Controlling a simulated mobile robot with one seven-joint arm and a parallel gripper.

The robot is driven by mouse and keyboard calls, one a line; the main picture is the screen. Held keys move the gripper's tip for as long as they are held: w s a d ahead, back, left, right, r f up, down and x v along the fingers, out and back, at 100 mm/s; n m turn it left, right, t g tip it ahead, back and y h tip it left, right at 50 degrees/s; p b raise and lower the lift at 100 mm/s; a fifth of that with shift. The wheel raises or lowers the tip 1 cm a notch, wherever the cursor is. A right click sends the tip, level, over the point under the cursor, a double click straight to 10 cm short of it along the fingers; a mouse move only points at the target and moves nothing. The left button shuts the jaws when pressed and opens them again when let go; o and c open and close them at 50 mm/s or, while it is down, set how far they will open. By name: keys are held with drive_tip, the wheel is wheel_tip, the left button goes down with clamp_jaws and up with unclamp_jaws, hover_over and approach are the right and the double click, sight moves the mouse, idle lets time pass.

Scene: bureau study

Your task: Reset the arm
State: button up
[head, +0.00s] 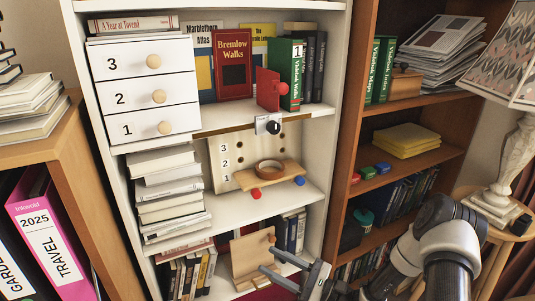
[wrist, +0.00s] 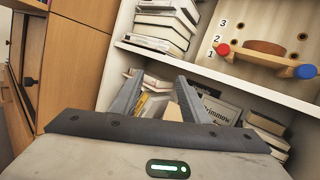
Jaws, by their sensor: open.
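My gripper (head: 300,278) is open and empty in front of the white bookcase's lower shelves, at the bottom of the head view. In the wrist view its two grey fingers (wrist: 160,98) stand apart, with books behind them and nothing between them. My arm reaches in from the lower right of the head view.
The white bookcase (head: 325,160) holds a numbered drawer unit (head: 140,85), a pegboard (head: 222,172) with a wooden shelf piece (head: 275,180), and book stacks (head: 165,190). A brown bookcase (head: 345,130) and a lamp (head: 495,160) stand right. A wooden cabinet (head: 80,155) stands left.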

drive_tip(key=s+a+r+n+g+h, duration=0.2)
drive_tip(key=s+r+n+g+h, duration=0.6)
drive_tip(key=s+r+n+g, duration=0.5)
drive_tip(key=s+d+r+n+t+h, duration=0.85)
drive_tip(key=d+r+t+h, duration=0.2)
drive_tip(key=d+r, duration=0.35)
wheel_tip(320, 180, up, 28)
drive_tip(key=p, duration=2.8)
drive_tip(key=shift+s+g, duration=0.35)
drive_tip(key=shift+a+f+m, duration=0.1)
drive_tip(key=shift+f+m, duration=0.05)
drive_tip(key=shift+m, duration=0.1)
